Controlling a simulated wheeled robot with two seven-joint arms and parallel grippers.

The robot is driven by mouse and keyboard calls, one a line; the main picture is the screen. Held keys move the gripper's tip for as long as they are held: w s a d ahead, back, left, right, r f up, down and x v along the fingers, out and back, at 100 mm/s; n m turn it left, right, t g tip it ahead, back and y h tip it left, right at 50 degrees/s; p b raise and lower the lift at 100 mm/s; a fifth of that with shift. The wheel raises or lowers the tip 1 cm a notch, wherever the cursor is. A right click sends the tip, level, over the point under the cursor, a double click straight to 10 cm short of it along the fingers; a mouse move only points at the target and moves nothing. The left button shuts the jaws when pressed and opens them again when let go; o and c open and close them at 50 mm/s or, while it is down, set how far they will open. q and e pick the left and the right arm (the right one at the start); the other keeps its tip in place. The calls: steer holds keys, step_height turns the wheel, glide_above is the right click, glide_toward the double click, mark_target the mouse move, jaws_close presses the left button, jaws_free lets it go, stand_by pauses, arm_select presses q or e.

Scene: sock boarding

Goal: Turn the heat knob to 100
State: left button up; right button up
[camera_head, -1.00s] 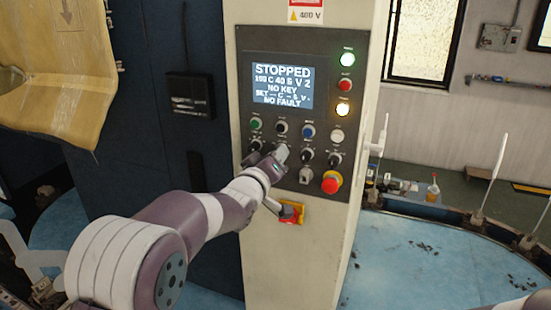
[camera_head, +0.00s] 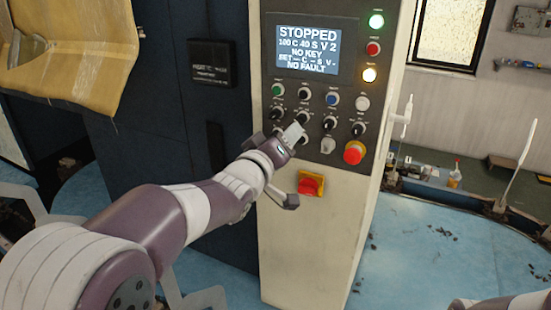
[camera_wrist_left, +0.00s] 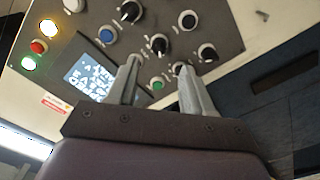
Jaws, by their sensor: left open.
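The control panel (camera_head: 290,142) stands upright on a pale cabinet in the head view. Its screen (camera_head: 308,48) reads STOPPED, with 100 C, 40 S and V 2 below. A row of black knobs (camera_head: 330,122) sits under the coloured buttons; their labels are too small to read, so I cannot tell which is heat. My left gripper (camera_head: 294,134) is open in front of the panel's lower left. In the left wrist view its fingers (camera_wrist_left: 158,78) are apart, with nothing held between them, and partly cover the panel. A black knob (camera_wrist_left: 158,45) shows beyond them. My right gripper is out of view.
A red emergency button (camera_head: 355,152) sticks out at the panel's lower right. A red and yellow switch (camera_head: 311,184) is below the panel. A black box (camera_head: 211,63) is on the dark wall at left. Blue floor (camera_head: 420,250) lies to the right.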

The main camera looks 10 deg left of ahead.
arm_select(q)
steer(key=s, duration=0.3)
steer(key=s+a, duration=0.1)
steer(key=s, duration=0.1)
steer(key=shift+b, duration=0.35)
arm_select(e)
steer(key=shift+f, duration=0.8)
arm_select(q)
steer(key=shift+s, duration=0.1)
steer(key=s+a+f+m+g+y, duration=0.2)
steer(key=s+f+g, duration=0.3)
steer(key=f, duration=0.6)
steer(key=s+a+f+m+g+y, duration=0.25)
steer(key=s+f+g, duration=0.2)
steer(key=f, duration=0.65)
steer(key=s+d+f+m+g+h+b, duration=0.1)
steer(key=s+f+g+b, duration=0.1)
steer(key=s+f+g, duration=0.5)
steer(key=s+f, duration=0.2)
steer(key=s, duration=0.2)
steer(key=shift+s+d+f+m, duration=0.3)
steer(key=shift+f+m, duration=0.05)
steer(key=shift+f, duration=0.05)
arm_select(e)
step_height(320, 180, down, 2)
